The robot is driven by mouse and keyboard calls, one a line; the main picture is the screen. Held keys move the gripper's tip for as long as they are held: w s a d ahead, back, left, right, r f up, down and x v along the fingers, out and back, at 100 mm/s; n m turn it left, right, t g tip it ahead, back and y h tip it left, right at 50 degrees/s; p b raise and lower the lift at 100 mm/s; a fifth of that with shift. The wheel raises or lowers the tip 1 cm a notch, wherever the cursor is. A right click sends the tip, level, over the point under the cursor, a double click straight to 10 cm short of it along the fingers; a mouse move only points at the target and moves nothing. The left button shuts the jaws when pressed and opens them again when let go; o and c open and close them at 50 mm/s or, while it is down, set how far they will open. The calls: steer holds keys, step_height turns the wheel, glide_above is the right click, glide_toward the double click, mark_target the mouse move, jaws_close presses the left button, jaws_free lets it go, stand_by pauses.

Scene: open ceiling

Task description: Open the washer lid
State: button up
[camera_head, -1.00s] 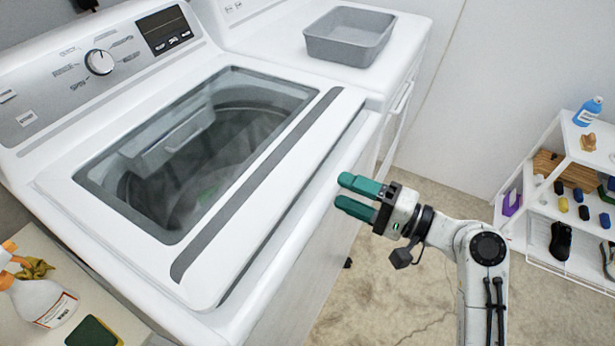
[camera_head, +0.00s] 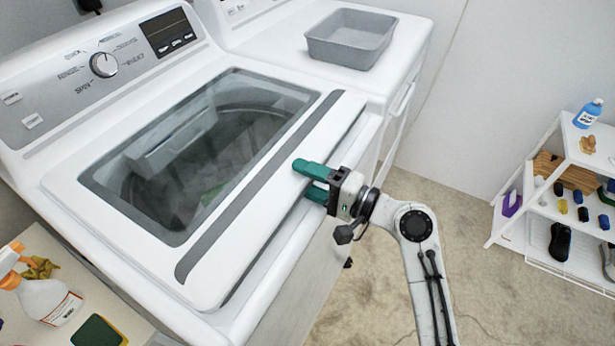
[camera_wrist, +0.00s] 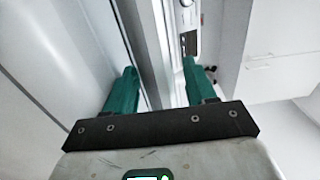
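The white washer lid (camera_head: 262,212) with its dark glass window (camera_head: 200,150) lies down on top of the washer (camera_head: 105,195). A dark gap runs under its front edge. My gripper (camera_head: 308,178) is at this front edge, toward its right part. One green finger lies over the lid's front strip. The tip of the other finger is hidden under the edge. In the wrist view, the fingers of my gripper (camera_wrist: 160,88) are apart, with the lid's edge strip (camera_wrist: 150,40) between them. I cannot tell whether either finger touches it.
A grey bin (camera_head: 351,40) stands on the neighbouring white machine. A spray bottle (camera_head: 42,298) and a sponge (camera_head: 98,331) are at the lower left. A white shelf (camera_head: 560,215) with small items stands at the right. The floor (camera_head: 400,270) between is clear.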

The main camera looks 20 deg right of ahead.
jaws_close()
stand_by(0.3)
